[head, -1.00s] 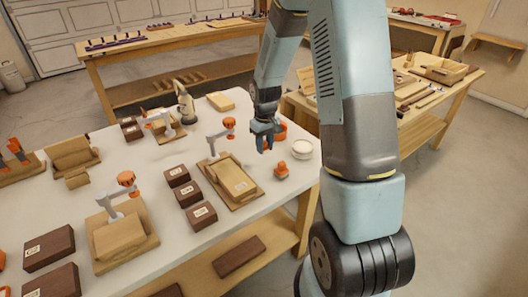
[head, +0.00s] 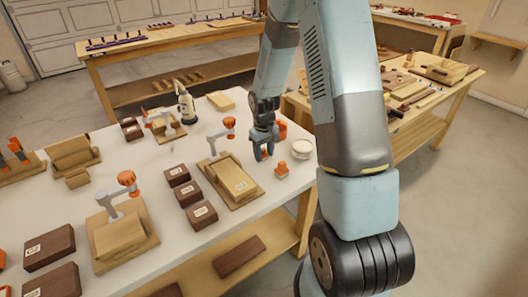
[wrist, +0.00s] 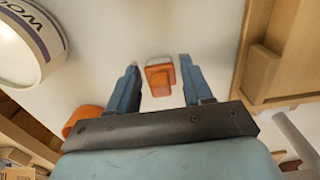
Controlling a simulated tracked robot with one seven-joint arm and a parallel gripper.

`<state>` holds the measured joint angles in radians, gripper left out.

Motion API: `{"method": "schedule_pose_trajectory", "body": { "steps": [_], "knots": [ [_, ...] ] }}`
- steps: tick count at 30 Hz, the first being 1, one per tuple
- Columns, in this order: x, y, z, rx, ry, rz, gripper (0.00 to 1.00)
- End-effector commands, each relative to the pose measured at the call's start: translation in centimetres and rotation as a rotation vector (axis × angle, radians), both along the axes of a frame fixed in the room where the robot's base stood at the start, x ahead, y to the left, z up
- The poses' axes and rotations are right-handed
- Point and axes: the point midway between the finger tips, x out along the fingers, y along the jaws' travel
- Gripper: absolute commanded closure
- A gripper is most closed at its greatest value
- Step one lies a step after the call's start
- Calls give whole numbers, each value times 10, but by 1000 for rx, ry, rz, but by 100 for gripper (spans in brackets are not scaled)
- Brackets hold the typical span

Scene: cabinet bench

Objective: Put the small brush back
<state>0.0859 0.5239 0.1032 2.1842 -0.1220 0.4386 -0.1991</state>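No thing in view is clearly recognisable as the small brush. A small orange knob-like object (head: 281,168) stands on the white bench top; I cannot tell whether it is the brush. In the wrist view the orange object (wrist: 160,76) lies between the lines of my two fingers, with bench top showing around it. My gripper (head: 263,152) is open and empty, low over the bench, left of and a little behind that object in the head view. Its spread fingers (wrist: 158,64) also show in the wrist view.
A round white tin (head: 302,149) stands close by at the bench edge. A wooden board with a clamp (head: 229,187) lies to the left. Dark labelled blocks (head: 189,194) stand beyond it.

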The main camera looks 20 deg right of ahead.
Motion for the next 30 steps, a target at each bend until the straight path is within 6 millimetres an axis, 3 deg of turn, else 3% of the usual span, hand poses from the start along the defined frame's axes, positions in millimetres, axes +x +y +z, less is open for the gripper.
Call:
{"method": "schedule_pose_trajectory", "body": {
  "steps": [3, 14, 30],
  "knots": [
    [0, 0, 0, 0, 0, 0, 40],
    [0, 0, 8, 0, -1, -1, 40],
    [0, 0, 97, 0, -3, 0, 40]
  ]
}}
